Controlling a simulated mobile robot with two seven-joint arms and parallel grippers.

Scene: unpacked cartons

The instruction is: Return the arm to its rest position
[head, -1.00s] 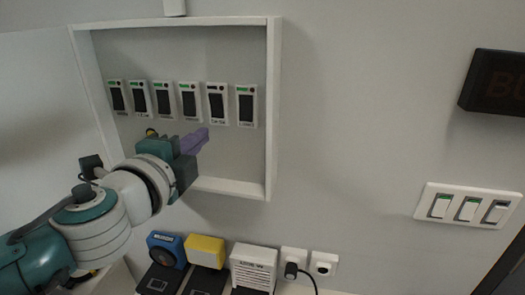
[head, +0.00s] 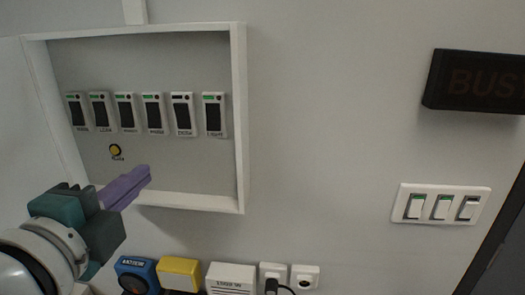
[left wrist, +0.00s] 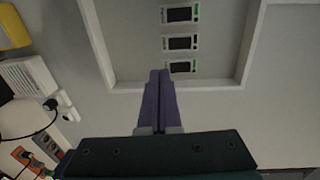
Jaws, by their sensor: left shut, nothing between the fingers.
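My left gripper (head: 136,181) is in front of the lower left part of an open white wall box (head: 239,120). Its purple fingers are shut with nothing between them and point right. In the left wrist view the purple fingers (left wrist: 158,78) lie together, pointing toward the box. Inside the box is a row of several dark breakers (head: 183,115) with labels. A round yellow button (head: 115,150) sits below the row, just above the gripper and apart from it. My right gripper is not in view.
A three-switch plate (head: 440,204) and a dark BUSY sign (head: 477,82) are on the wall at right. Below the box are a blue MOTOR unit (head: 137,272), a yellow box (head: 179,273), a white unit (head: 231,279) and sockets (head: 304,277). The wall between is bare.

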